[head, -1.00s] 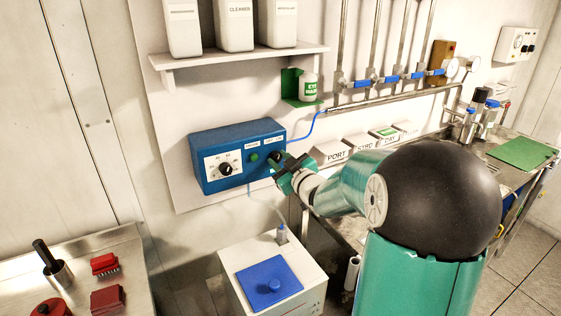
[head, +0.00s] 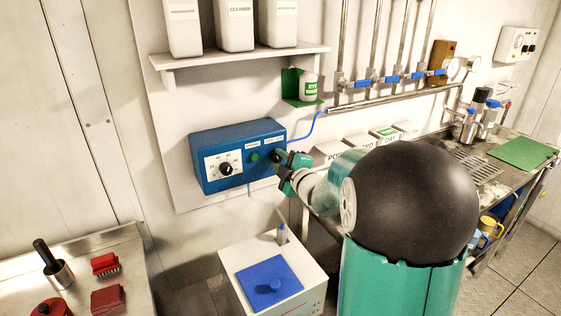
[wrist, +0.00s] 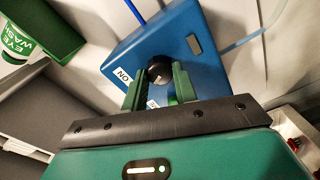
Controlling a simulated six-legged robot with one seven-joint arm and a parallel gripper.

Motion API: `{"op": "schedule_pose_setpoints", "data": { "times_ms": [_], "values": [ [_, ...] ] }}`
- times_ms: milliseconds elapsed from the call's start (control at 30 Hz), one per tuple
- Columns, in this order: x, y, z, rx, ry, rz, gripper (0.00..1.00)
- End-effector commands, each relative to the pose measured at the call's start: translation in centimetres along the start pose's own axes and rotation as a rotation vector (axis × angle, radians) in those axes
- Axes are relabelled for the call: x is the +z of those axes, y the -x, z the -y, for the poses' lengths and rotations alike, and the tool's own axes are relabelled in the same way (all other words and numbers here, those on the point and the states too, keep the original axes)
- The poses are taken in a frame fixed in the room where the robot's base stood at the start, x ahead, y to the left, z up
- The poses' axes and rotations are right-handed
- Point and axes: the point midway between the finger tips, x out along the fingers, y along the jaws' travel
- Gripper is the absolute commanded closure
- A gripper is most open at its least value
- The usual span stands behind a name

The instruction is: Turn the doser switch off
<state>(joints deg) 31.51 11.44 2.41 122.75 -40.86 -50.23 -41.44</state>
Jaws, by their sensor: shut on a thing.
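The blue doser box (head: 210,172) is fixed to the wall panel in the head view. In the wrist view the black round switch (wrist: 160,72) sits between the two green fingers of my gripper (wrist: 160,88), on the blue box (wrist: 137,48). An "ON" label (wrist: 124,76) shows beside it. My gripper (head: 277,158) is shut on the switch. The switch's exact pointer setting is hard to read.
A white tank with a blue lid (head: 268,283) stands below the box. A shelf (head: 240,58) with white bottles is above it. A green eye wash holder (head: 292,88) and a blue hose (head: 312,130) are close by on the right.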

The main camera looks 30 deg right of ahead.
Motion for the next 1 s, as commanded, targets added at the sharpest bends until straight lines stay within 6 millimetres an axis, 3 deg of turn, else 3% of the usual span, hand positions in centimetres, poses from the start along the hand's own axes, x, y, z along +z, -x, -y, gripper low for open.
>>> {"op": "schedule_pose_setpoints", "data": {
  "times_ms": [300, 767, 800, 900, 1000],
  "values": [
    [0.04, 0.06, 0.06, -0.002, 0.106, 0.005, 0.94],
    [0.08, 0.07, 0.06, -0.002, 0.120, 0.005, 0.94],
    [0.08, 0.07, 0.06, -0.002, 0.120, 0.005, 0.66],
    [0.06, 0.06, 0.06, -0.002, 0.120, 0.005, 0.50],
    [0.05, 0.04, 0.04, -0.002, 0.119, 0.005, 0.50]
  ]
}}
